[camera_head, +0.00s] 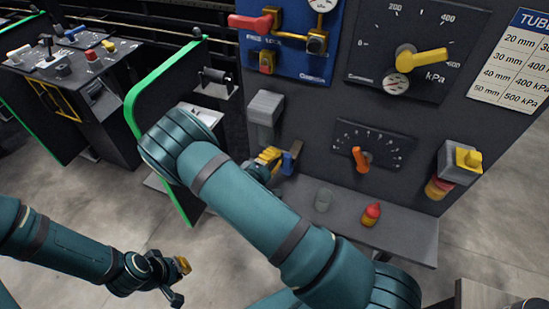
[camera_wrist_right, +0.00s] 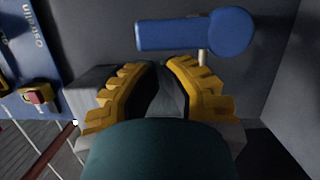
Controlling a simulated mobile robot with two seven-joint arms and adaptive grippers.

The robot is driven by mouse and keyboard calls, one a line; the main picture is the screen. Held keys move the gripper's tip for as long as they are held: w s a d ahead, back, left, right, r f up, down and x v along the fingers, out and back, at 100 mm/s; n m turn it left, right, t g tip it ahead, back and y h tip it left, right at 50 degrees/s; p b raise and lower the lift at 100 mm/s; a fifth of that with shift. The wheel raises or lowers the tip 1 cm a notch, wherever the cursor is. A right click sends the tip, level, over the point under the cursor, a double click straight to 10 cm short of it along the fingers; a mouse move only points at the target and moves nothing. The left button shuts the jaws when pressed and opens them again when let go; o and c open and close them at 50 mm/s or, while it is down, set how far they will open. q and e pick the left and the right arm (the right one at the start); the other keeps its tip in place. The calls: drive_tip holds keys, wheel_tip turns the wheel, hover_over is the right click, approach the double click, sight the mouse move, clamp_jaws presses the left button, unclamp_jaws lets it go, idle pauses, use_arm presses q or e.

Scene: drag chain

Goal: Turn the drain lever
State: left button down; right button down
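The drain lever appears to be the blue lever (camera_head: 290,160) low on the dark panel, left of the orange-pointer dial. In the right wrist view the blue lever (camera_wrist_right: 190,34) lies roughly level, with its round end to the right. My right gripper (camera_head: 271,156) is just left of it in the head view. In the wrist view my right gripper (camera_wrist_right: 164,64) has its yellow fingertips drawn together just below the lever, with nothing visible held. Contact with the lever cannot be told. My left gripper (camera_head: 181,281) hangs low over the floor, away from the panel; its opening is unclear.
A grey box (camera_head: 265,108) juts out above the lever. A green-edged panel (camera_head: 160,75) stands to the left. An orange-pointer dial (camera_head: 361,158) is to the right.

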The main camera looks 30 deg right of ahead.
idle(0.3)
idle(0.5)
drive_tip(key=s+a+b, duration=0.1)
drive_tip(key=a, duration=1)
drive_tip(key=shift+s+a, duration=0.25)
drive_tip(key=shift+s, duration=0.05)
